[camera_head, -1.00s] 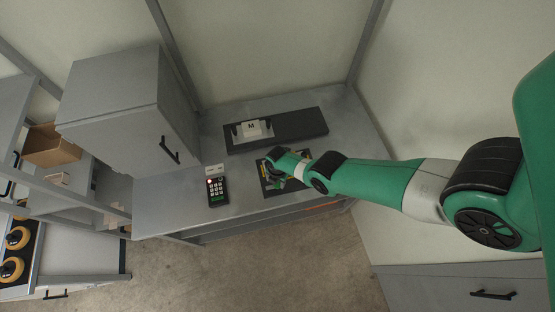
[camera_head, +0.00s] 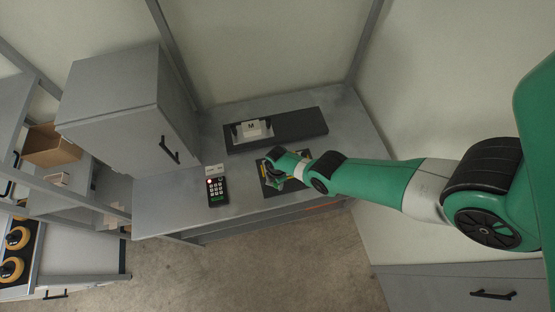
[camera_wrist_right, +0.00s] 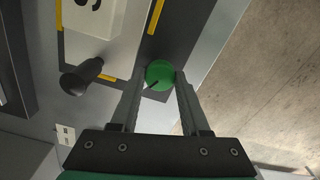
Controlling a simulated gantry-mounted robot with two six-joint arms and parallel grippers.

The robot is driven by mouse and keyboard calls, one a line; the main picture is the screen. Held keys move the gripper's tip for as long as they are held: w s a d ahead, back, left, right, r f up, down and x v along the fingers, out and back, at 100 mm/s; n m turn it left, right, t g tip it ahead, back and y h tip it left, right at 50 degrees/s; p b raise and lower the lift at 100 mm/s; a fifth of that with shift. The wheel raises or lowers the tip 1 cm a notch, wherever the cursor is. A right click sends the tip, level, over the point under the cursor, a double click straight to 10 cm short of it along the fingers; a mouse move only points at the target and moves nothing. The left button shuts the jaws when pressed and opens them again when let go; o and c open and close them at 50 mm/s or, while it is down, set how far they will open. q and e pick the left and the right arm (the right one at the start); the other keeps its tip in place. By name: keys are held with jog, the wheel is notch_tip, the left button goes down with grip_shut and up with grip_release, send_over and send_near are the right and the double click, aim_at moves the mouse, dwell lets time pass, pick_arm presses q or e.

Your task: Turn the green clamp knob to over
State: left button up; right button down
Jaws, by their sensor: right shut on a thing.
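The green clamp knob (camera_wrist_right: 159,75) is a round knob with a dark pointer line toward its lower left in the right wrist view. My right gripper (camera_wrist_right: 160,82) is shut on the knob, with one finger on each side of it. In the head view my right gripper (camera_head: 274,180) is over the dark fixture plate (camera_head: 266,186) on the bench. My own arm hides the knob there. My left gripper is not in view.
A black-handled lever (camera_wrist_right: 80,80) stands left of the knob. A keypad box (camera_head: 217,191) sits to the left on the bench. A dark tray (camera_head: 300,126) with a block marked M (camera_head: 251,128) lies behind. A grey cabinet (camera_head: 130,115) stands at left.

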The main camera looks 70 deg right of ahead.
jog(key=m, duration=1.1)
jog(key=shift+f+m, duration=0.1)
jog(key=shift+m, duration=0.2)
dwell(0.4)
jog(key=shift+c, duration=1.9)
grip_release()
